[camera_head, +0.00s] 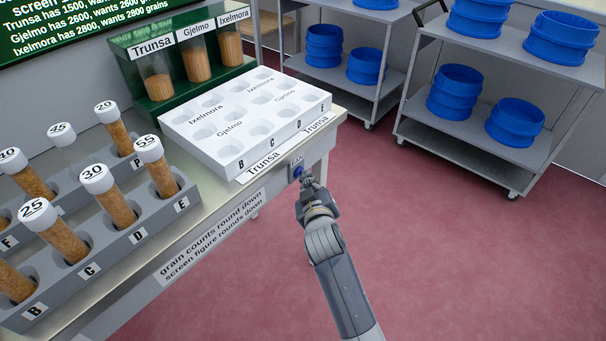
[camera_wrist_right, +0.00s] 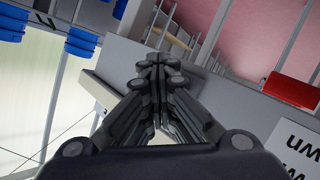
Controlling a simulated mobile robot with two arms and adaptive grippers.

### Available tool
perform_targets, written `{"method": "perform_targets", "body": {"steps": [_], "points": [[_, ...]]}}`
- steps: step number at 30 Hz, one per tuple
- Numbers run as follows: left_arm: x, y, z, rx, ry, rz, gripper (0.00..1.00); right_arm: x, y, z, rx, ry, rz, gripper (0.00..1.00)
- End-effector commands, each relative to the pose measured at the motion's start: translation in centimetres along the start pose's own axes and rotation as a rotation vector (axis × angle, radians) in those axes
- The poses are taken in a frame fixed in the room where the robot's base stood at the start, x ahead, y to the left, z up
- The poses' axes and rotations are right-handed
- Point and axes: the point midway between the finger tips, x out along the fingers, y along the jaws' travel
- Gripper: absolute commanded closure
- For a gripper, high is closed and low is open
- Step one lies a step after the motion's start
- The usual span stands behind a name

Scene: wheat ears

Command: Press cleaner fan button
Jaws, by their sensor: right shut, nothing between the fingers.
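A small control panel (camera_head: 296,163) with a label too small to read sits on the bench's front edge, right of the white tray. A blue round button (camera_head: 298,171) shows on it, partly covered by my right gripper. My right gripper (camera_head: 306,178) is shut and empty, with its tips at or very close to the button; I cannot tell whether they touch. In the right wrist view the shut fingers (camera_wrist_right: 158,62) point at a grey surface, and the button is hidden. My left gripper is not in view.
The white tray (camera_head: 240,155) with round wells lies on the bench. A grey rack (camera_head: 150,225) of capped grain tubes stands at left, and a green box (camera_head: 150,50) of grain jars behind. Carts (camera_head: 480,150) with blue sieves stand at right. The red floor is clear.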

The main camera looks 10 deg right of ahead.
Motion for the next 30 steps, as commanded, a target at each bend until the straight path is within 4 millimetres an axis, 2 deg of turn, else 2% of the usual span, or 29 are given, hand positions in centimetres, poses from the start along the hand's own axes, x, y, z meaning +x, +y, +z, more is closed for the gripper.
{"method": "perform_targets", "body": {"steps": [11, 23, 30], "points": [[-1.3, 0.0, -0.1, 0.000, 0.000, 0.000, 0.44, -1.3, 0.9, 0.6, 0.001, 0.002, -0.001, 1.00], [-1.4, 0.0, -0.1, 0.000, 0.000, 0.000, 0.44, -1.5, 1.1, 1.0, 0.001, 0.001, 0.000, 1.00], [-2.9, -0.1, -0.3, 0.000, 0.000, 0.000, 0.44, -3.0, 2.3, 1.9, 0.000, -0.001, 0.001, 1.00]]}}
